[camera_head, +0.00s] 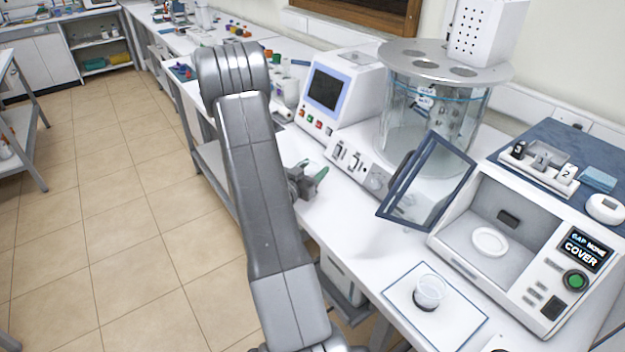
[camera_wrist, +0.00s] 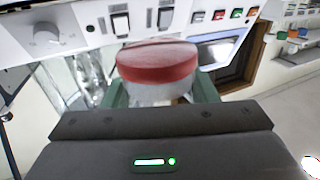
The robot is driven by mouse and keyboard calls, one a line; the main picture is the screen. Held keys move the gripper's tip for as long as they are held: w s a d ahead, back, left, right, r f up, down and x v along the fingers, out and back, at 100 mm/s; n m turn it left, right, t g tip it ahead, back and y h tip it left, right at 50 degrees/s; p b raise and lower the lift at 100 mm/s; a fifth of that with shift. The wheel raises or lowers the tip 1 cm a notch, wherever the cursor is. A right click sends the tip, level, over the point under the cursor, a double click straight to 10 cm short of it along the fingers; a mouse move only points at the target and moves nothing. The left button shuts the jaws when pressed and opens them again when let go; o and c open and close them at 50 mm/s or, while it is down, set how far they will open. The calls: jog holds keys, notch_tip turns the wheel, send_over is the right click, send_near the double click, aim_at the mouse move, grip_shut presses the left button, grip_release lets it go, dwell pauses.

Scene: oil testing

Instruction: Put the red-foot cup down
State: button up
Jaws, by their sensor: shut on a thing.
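My gripper (camera_head: 311,177) is over the white bench, in front of the bath's control panel. In the wrist view its green fingers (camera_wrist: 160,95) are shut on the red-foot cup (camera_wrist: 158,62), a clear cup with a thick red disc. The wrist picture is upside down against the head view, so the red foot faces down. In the head view only a pale part of the cup shows between the fingers, and its foot is hidden. I cannot tell how far it is above the bench.
Another clear cup (camera_head: 429,291) stands on a blue-edged white mat (camera_head: 462,325). A tester (camera_head: 540,245) has its framed glass door (camera_head: 428,182) swung open, with a white dish (camera_head: 490,241) inside. A glass bath (camera_head: 435,110) and a screen unit (camera_head: 340,90) stand behind my gripper.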

jog(key=shift+f+p, duration=0.3)
jog(key=shift+f, duration=1.75)
jog(key=shift+f, duration=0.2)
jog(key=o, duration=1.1)
jog(key=shift+r, duration=0.2)
